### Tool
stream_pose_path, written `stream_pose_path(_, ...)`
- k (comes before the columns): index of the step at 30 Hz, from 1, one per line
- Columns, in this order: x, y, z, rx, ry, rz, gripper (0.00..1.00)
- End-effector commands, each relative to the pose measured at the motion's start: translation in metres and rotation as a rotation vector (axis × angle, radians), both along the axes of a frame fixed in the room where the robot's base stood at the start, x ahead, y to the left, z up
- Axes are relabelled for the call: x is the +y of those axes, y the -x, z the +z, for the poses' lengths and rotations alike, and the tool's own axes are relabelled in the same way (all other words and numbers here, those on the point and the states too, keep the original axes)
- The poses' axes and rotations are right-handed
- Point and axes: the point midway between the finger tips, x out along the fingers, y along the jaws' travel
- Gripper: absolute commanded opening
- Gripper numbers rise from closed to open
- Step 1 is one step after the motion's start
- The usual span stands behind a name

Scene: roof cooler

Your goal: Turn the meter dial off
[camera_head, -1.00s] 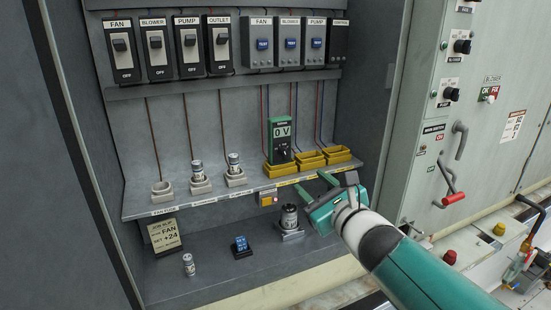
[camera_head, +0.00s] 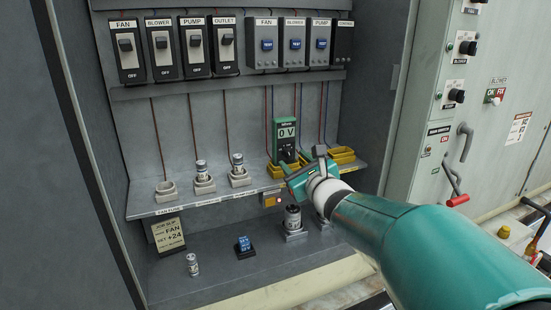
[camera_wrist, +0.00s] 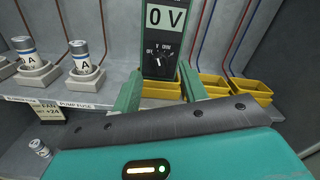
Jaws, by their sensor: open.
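The meter (camera_head: 286,133) is an upright green case with a black face, standing in a yellow tray on the shelf. Its display reads 0 V, also in the wrist view (camera_wrist: 165,17). Below the display is the dark dial (camera_wrist: 158,58), with OFF marked at its left and V above it. The dial's exact pointing is too small to tell. My gripper (camera_head: 303,161) is open in front of the meter's lower part. In the wrist view its two green fingers (camera_wrist: 160,84) stand either side of the meter, below the dial. Nothing is between them.
Yellow trays (camera_head: 341,157) stand right of the meter. Fuses in grey holders (camera_head: 203,184) stand to the left on the shelf. Switches (camera_head: 227,45) line the wall above.

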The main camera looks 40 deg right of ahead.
Motion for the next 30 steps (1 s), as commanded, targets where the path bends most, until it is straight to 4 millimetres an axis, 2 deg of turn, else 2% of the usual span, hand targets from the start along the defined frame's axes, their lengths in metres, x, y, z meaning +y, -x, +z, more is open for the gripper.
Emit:
stream_pose_path(6, -0.006, -0.021, 0.0, 0.001, 0.0, 0.001, 0.43)
stream_pose_path(16, -0.007, -0.024, 0.0, 0.0, 0.0, 0.0, 0.43)
stream_pose_path(21, -0.007, -0.023, 0.0, 0.0, 0.0, 0.0, 0.1)
stream_pose_path(23, -0.007, -0.023, 0.0, 0.0, 0.0, 0.0, 0.0)
stream_pose_path(30, -0.007, -0.023, 0.0, 0.003, 0.012, -0.001, 0.0)
